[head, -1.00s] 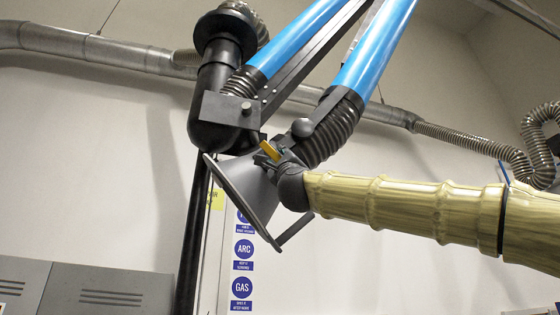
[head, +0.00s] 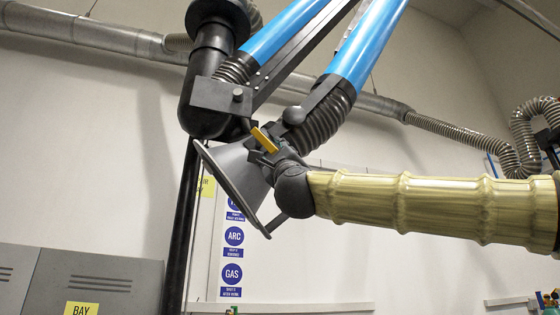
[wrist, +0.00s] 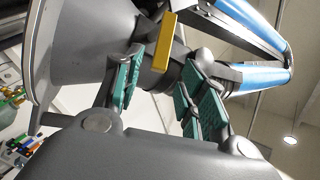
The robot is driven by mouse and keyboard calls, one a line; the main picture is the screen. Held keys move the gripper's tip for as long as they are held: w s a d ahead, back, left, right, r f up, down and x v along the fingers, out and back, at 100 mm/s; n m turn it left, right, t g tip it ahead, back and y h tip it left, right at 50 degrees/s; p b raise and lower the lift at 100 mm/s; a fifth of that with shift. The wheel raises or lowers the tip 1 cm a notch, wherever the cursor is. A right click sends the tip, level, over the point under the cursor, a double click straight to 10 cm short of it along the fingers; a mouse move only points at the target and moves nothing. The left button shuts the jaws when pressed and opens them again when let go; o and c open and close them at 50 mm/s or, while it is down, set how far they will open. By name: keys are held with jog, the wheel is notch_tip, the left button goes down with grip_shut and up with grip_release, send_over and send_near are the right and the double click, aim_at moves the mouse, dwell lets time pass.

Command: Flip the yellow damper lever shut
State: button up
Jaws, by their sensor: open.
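The yellow damper lever (head: 264,140) sits at the neck of the grey extraction hood (head: 232,172), tilted in the head view. In the wrist view the lever (wrist: 165,42) stands out above the gap between my fingers, its lower end near the dark neck. My gripper (head: 268,160) is at the hood neck just below the lever, partly hidden there. In the wrist view my gripper (wrist: 160,90) is open, with a green-padded finger on each side of the neck area. I cannot tell whether either finger touches the lever.
Blue extraction arm tubes (head: 372,40) and a black ribbed hose (head: 322,118) rise close behind the lever. A black elbow duct (head: 208,100) is at left. The hood rim fills the left of the wrist view. Free air lies below my arm.

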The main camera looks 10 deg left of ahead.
jog(key=shift+v, duration=2.25)
jog(key=shift+w, duration=0.1)
